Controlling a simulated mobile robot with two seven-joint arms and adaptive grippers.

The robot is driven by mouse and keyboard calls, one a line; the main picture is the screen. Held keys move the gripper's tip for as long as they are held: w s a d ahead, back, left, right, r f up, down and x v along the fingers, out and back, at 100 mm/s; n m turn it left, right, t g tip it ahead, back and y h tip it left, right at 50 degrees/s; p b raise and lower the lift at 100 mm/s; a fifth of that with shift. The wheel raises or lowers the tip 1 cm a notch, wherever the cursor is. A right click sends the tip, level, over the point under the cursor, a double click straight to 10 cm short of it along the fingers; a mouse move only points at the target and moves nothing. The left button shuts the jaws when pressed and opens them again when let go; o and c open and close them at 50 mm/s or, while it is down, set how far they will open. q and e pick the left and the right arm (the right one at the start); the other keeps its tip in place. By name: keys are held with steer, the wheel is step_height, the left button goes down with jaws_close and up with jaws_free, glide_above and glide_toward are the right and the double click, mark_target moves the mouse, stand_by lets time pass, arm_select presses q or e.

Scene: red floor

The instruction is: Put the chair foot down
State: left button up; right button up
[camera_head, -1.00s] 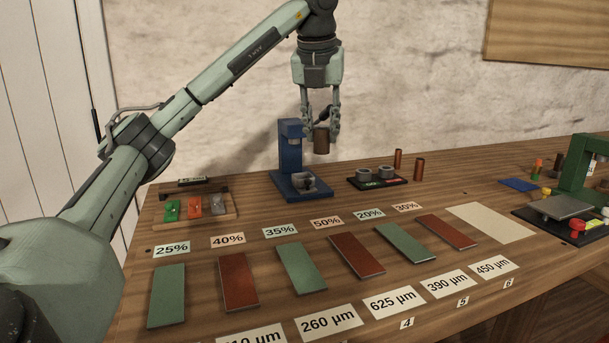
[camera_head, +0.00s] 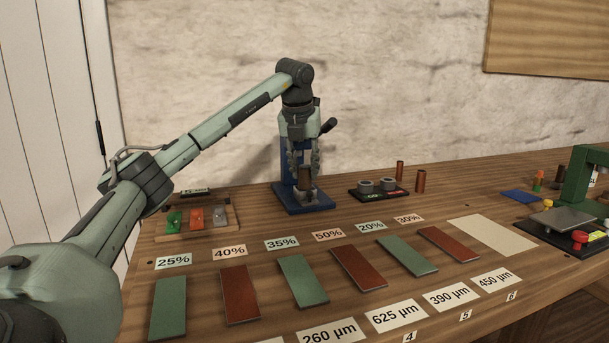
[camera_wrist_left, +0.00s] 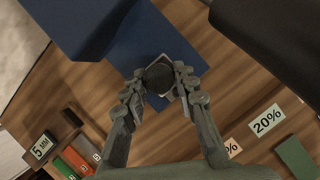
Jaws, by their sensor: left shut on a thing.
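In the left wrist view, the round dark end of the chair foot (camera_wrist_left: 158,76) sits between the fingertips (camera_wrist_left: 160,84), above the blue base (camera_wrist_left: 140,45). Whether it touches the base is hidden. My right gripper is not in view.
Right of the stand is a black tray (camera_head: 371,195) with two grey rings. Two brown cylinders (camera_head: 420,181) stand beyond it. Left is a wooden rack (camera_head: 233,223) with coloured blocks. Green and red plates (camera_head: 302,281) with percentage labels line the front. A green device (camera_head: 592,180) stands far right.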

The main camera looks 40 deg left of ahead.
arm_select(q)
steer(key=shift+f, duration=0.95)
steer(key=o, duration=1.1)
steer(key=shift+f, duration=0.1)
steer(key=v, duration=1.2)
